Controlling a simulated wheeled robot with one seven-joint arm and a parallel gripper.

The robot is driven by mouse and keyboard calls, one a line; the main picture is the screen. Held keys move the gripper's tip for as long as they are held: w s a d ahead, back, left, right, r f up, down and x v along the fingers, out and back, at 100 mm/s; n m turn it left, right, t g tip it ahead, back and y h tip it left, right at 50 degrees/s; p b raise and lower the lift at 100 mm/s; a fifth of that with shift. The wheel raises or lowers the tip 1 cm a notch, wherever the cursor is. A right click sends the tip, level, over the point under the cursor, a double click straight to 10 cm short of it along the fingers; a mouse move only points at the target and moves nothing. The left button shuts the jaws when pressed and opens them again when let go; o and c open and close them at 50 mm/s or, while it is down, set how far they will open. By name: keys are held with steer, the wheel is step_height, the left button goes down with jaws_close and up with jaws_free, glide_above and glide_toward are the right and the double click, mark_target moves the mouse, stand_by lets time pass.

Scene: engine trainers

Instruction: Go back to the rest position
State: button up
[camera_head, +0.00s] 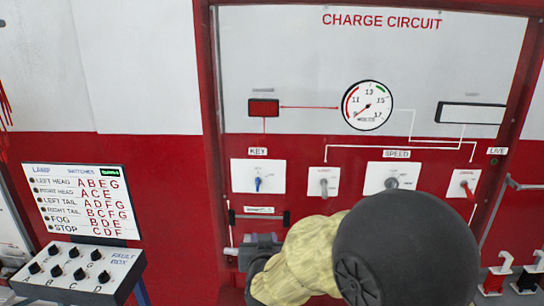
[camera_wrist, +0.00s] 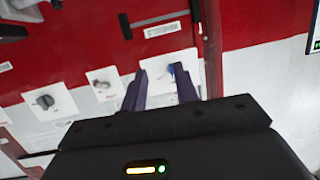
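The red and white charge circuit panel (camera_head: 300,75) fills the middle and right of the head view. Its blue key switch (camera_head: 257,184) sits on a white plate under the KEY label. In the wrist view, my gripper (camera_wrist: 161,69) is open, with two dark fingers apart and nothing held between them. The blue key (camera_wrist: 172,69) shows close to the right finger's tip; I cannot tell whether they touch. In the head view my own arm covers the lower middle of the panel, and my fingers cannot be made out there.
A round volt gauge (camera_head: 367,105) is on the panel. More switches, a grey one (camera_head: 324,182), another (camera_head: 391,183) and a red one (camera_head: 467,188), run to the right. A fault box (camera_head: 82,270) with several black knobs stands at the lower left. A dark horizontal bar (camera_head: 259,217) is below the key.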

steer(key=s+d+f+g, duration=0.6)
steer(key=s+d, duration=0.3)
steer(key=s+d+f+g+h, duration=0.1)
steer(key=s+d+f+g, duration=0.4)
steer(key=s+d, duration=0.4)
steer(key=shift+s+d+f+m+g, duration=0.2)
steer(key=shift+s+f+m+g, duration=0.2)
steer(key=shift+s+g, duration=0.3)
steer(key=shift+w, duration=0.1)
